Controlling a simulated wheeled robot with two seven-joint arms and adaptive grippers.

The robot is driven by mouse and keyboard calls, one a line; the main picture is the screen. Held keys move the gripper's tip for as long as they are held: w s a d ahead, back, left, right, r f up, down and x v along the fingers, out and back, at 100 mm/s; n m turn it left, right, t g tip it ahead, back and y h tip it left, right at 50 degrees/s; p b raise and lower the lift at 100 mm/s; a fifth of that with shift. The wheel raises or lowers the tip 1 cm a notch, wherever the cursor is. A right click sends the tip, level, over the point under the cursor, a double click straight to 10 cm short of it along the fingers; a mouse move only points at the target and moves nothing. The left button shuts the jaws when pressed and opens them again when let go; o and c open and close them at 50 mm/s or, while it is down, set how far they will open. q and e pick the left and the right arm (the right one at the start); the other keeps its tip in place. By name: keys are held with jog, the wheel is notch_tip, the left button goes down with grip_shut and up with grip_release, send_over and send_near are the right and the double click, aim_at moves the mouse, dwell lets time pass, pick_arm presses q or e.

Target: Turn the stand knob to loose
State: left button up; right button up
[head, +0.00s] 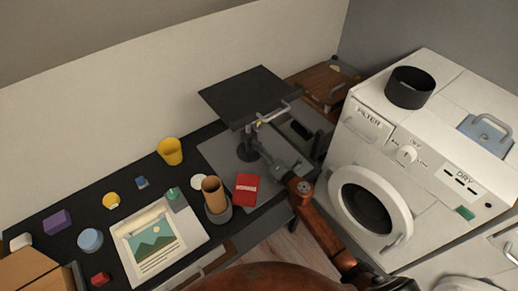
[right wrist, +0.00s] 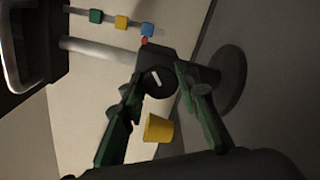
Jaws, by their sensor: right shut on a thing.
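The stand has a dark flat top (head: 250,93) on a post with a round foot (head: 248,154), on a grey mat on the black desk. My right gripper (head: 263,149) reaches the post from the lower right. In the right wrist view, the black round stand knob (right wrist: 158,82) with a white mark sits between the fingertips of my right gripper (right wrist: 160,92), which is shut on it. The white mark is slightly tilted; whether the knob is tight or loose I cannot tell. My left gripper is not in view.
Coloured blocks (right wrist: 121,22) line a bar near the knob.

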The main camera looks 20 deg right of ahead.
jog(key=shift+n+b, duration=0.95)
jog(key=shift+n, duration=2.35)
jog(key=o, duration=1.2)
jog(key=shift+c, duration=0.2)
jog(key=v, duration=1.2)
